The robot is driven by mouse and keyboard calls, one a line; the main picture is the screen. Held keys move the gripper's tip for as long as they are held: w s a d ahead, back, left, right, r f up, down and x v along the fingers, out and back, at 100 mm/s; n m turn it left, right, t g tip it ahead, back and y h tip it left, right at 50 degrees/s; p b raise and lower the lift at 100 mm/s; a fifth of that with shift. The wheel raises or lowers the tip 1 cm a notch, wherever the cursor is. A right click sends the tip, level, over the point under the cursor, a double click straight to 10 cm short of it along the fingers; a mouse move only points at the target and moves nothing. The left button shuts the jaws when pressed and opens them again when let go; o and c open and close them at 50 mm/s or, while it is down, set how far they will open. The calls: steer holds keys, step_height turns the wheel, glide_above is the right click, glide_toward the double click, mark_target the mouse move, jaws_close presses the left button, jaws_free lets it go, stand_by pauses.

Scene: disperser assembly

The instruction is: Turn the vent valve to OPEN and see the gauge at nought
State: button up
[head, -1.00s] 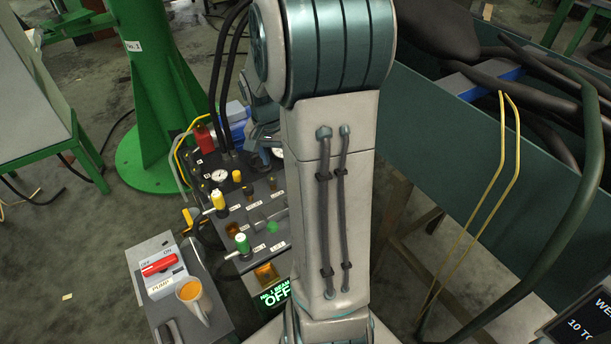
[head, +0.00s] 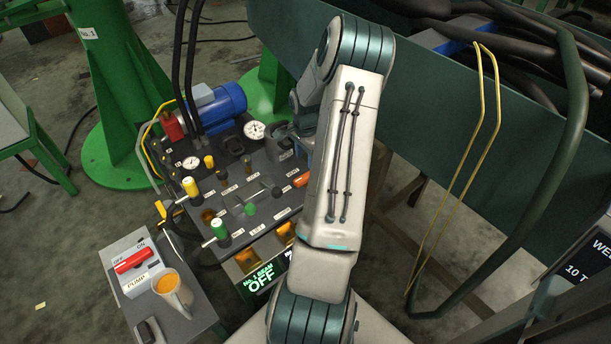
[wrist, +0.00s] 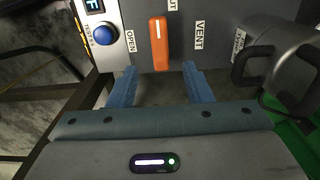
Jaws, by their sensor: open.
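The orange vent valve handle (wrist: 158,44) stands upright in the wrist view, between the OPEN label (wrist: 130,41) on its left and the VENT label (wrist: 199,34) on its right. It also shows in the head view (head: 301,180) at the panel's right, partly behind my arm. My gripper (wrist: 159,67) is open and empty.
A blue button (wrist: 105,33) is left of the handle and a grey fitting with loops (wrist: 285,60) is at right. Yellow (head: 191,187) and green (head: 219,228) levers stand on the panel.

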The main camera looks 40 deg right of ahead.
step_height(320, 180, down, 8)
steer(key=shift+f+b, duration=0.15)
steer(key=shift+b, duration=0.95)
steer(key=c, duration=1)
